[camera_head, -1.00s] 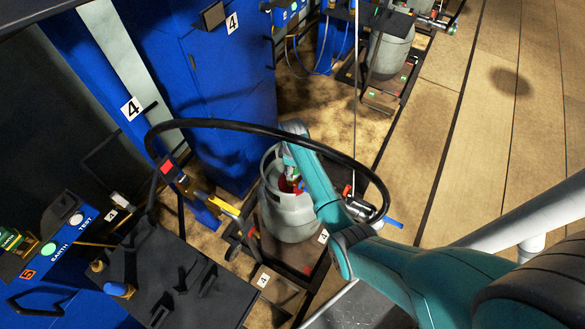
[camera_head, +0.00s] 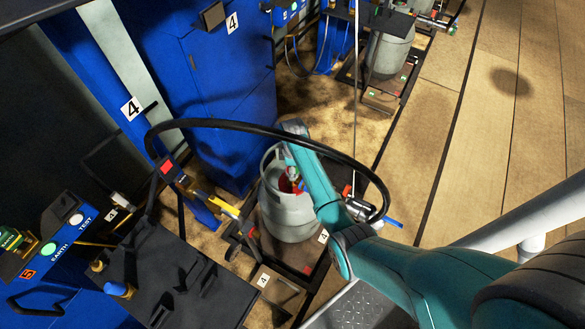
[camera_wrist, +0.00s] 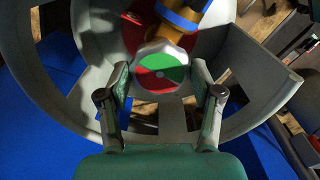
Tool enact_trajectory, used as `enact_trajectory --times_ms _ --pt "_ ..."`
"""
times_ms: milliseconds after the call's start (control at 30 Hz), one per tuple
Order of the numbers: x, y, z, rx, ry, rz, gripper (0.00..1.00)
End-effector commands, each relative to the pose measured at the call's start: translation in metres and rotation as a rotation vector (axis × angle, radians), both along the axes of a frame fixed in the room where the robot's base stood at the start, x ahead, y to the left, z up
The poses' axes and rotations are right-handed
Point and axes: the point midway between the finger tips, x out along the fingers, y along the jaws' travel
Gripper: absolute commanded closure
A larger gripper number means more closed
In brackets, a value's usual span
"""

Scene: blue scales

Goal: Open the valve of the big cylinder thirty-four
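The big grey cylinder (camera_head: 287,216) stands upright on a low dark stand in the head view, with a label reading 4 in front. Its collar (camera_wrist: 45,75) surrounds the valve in the wrist view. The valve knob (camera_wrist: 162,70) is pale and rounded, with a face half green and half red. A brass part with a blue band lies behind it. My gripper (camera_wrist: 161,78) is open inside the collar, with one finger on each side of the knob. Narrow gaps seem to show between fingers and knob; contact is unclear. My arm partly hides the cylinder top in the head view.
A black hose (camera_head: 270,128) arches over the cylinder. A blue-handled valve fitting (camera_head: 365,211) is right of it. A blue cabinet (camera_head: 215,90) stands behind, and a dark bench (camera_head: 180,285) at lower left. Another grey cylinder (camera_head: 388,50) is farther back. Floor at right is clear.

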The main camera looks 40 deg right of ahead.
Motion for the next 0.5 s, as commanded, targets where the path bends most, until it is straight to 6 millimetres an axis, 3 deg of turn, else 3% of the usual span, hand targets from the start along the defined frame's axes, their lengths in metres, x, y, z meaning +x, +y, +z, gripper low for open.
enact_trajectory --times_ms 33,100,500 --pt "0.0003 0.0002 -0.0001 0.000 -0.001 0.000 0.25" --pt "0.0002 0.0001 -0.0001 0.001 -0.001 0.000 0.10" --pt "0.0004 0.0000 0.0033 0.000 -0.001 -0.001 0.10"
